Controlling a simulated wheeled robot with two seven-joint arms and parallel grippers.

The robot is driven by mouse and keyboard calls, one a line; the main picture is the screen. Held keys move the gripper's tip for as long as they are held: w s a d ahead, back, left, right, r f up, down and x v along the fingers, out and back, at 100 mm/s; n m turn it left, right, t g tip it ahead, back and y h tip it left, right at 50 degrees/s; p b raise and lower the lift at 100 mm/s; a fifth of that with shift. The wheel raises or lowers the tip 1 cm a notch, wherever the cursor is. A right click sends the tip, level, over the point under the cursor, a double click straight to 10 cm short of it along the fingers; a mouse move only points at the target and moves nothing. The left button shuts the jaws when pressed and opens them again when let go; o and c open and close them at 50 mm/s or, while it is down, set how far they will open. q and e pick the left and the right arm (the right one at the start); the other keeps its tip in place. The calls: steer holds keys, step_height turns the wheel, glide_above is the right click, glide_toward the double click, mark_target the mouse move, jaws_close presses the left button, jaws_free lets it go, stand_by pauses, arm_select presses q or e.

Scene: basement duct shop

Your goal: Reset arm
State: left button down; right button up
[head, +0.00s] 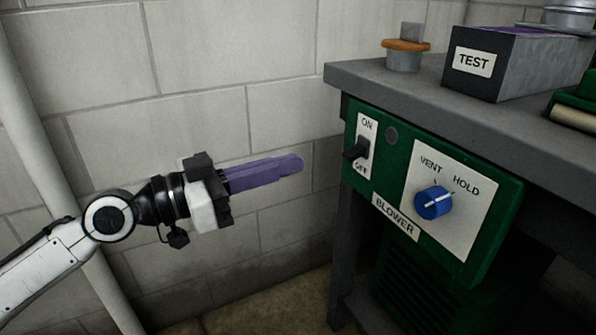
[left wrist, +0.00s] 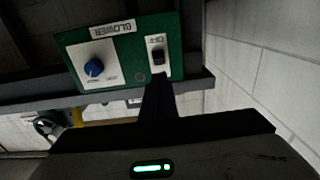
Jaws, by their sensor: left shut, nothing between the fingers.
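My left gripper (head: 296,163) reaches in from the left in the head view, with its purple fingers pressed together and empty. It hangs in free air left of the green blower panel (head: 395,185), apart from it. The panel has a black ON/OFF switch (head: 356,150) and a blue knob (head: 433,203) whose white line points toward HOLD. I cannot tell the switch's position for sure. In the left wrist view, the panel shows upside down, with the switch (left wrist: 158,56) beyond my dark fingers (left wrist: 158,98) and the knob (left wrist: 94,68) to the left. My right gripper is not in view.
A grey bench (head: 460,105) carries a box labelled TEST (head: 474,62), a grey fitting with an orange ring (head: 406,46) and a green item at the right edge. A block wall (head: 240,50) stands behind. A pale pipe (head: 45,150) runs down the left.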

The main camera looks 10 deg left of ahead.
arm_select(q)
steer(key=shift+s+a, duration=0.25)
steer(key=shift+a, duration=0.1)
steer(key=s+d+f+n+g+y, duration=0.1)
steer(key=s+d+f, duration=0.3)
steer(key=s+f, duration=0.3)
steer(key=s+d+f+n+g+y, duration=0.1)
steer(key=s+d+f, duration=0.45)
steer(key=f, duration=0.45)
steer(key=s+a+f+n+y, duration=0.5)
steer(key=s+a+f+n, duration=0.1)
steer(key=s+f, duration=0.15)
steer(key=s+a+r+y+p, duration=0.2)
steer(key=a+r+y+p, duration=0.3)
steer(key=p, duration=2.5)
steer(key=a+r, duration=0.3)
steer(key=shift+s+a+r, duration=0.2)
steer(key=shift+s, duration=0.05)
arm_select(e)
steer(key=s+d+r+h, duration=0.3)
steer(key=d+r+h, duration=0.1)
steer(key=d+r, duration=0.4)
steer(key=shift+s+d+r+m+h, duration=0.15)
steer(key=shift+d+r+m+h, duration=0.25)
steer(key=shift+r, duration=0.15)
